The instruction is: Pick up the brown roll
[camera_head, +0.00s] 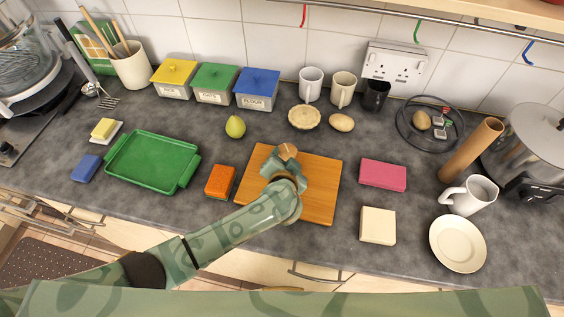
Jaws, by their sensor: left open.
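My left arm reaches in from the bottom left, and its gripper (286,158) is over the wooden board (322,190), open. A small brown rounded thing, which looks like the brown roll (289,149), shows at the fingertips near the board's far edge. The gripper partly hides it, and I cannot tell whether the fingers touch it. My right gripper is not in view.
A pale tan oval item (341,122) and a pie (304,117) lie behind the board. A green pear (235,126) is at back left, an orange sponge (220,181) left, and a pink block (383,175) right. A brown tube (470,150) leans near the pot.

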